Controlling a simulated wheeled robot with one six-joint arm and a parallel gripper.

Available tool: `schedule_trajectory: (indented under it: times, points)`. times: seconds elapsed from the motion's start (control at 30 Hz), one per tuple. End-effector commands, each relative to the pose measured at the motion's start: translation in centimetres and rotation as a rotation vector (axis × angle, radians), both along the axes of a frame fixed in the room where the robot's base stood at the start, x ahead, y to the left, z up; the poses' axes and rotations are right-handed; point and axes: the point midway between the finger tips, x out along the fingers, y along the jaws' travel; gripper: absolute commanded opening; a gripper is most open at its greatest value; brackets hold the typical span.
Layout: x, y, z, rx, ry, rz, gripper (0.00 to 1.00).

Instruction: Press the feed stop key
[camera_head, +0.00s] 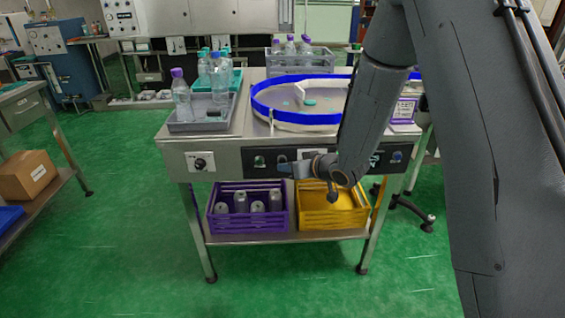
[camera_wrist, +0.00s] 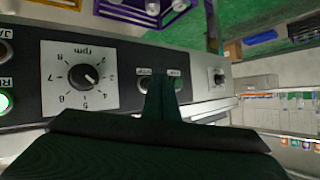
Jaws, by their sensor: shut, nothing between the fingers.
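The control panel (camera_head: 228,160) runs along the front of the steel machine table. In the wrist view, which looks upside down, two small round keys, one at left (camera_wrist: 145,83) and one at right (camera_wrist: 179,83), sit side by side on the panel. Contact cannot be told. In the head view my gripper (camera_head: 284,169) points left along the panel front.
An rpm dial (camera_wrist: 80,75), a lit green key (camera_wrist: 4,101) and a smaller knob (camera_wrist: 218,77) share the panel. A blue-rimmed turntable (camera_head: 300,115) and a grey tray (camera_head: 188,126) with bottles stand above. Purple (camera_head: 248,222) and yellow (camera_head: 333,218) crates sit below.

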Motion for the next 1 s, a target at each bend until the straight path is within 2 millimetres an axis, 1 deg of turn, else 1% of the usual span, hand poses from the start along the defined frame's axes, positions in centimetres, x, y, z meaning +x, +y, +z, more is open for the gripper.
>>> schedule_trajectory:
  times: [0.57,1.0]
  points:
    - [0.01,0.01,0.00,0.000,0.000,0.000,0.00]
    - [0.84,0.04,-0.01,0.000,0.000,0.000,0.00]
